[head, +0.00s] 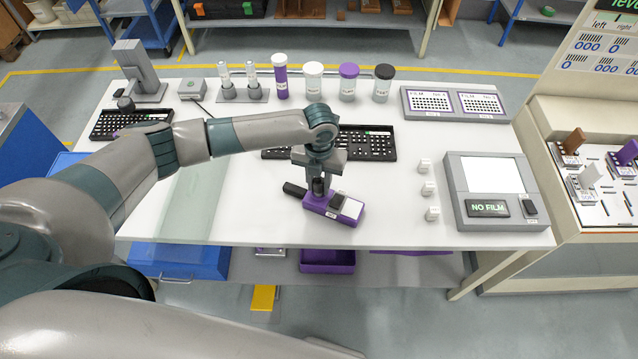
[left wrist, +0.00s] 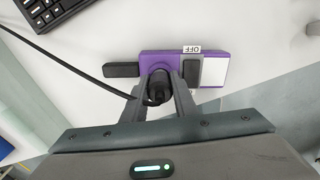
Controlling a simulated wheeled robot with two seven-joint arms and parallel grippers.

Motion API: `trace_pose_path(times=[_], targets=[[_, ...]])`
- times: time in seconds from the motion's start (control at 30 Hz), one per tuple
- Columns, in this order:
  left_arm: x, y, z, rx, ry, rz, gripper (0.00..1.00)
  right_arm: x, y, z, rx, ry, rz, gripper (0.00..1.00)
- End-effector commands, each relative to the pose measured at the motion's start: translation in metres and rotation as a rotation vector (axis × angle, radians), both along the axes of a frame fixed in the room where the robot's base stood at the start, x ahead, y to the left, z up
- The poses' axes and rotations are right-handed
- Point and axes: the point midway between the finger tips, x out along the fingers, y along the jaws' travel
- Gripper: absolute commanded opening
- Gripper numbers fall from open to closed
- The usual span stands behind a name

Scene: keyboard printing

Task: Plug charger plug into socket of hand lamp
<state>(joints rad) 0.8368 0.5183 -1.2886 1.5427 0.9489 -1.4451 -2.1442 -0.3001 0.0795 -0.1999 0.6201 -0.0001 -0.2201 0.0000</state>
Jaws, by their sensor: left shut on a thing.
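The hand lamp (head: 333,210) lies on the white table, with a purple body, a black end at the left and a white panel at the right. In the left wrist view the lamp (left wrist: 155,57) shows an OFF label beside its grey part. My left gripper (head: 318,188) points down over the purple body. In the left wrist view its fingers (left wrist: 160,84) are shut on the black charger plug (left wrist: 158,85), whose black cable (left wrist: 62,62) runs off to the upper left. The plug is at the lamp's purple body; the socket is hidden and I cannot tell whether the plug is inserted. My right gripper is not in view.
A black keyboard (head: 366,143) lies behind the lamp. Small white blocks (head: 428,188) and a grey device reading NO FILM (head: 489,180) stand to the right. Several lidded containers (head: 314,80) line the back. Table in front of the lamp is clear.

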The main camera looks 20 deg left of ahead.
Motion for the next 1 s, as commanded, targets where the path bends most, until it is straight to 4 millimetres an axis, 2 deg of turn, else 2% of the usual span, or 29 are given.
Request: trace_pose_path(times=[1.0], targets=[[0.0009,-0.0017,0.0023,-0.004,-0.006,-0.006,0.00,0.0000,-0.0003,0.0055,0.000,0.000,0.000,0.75]])
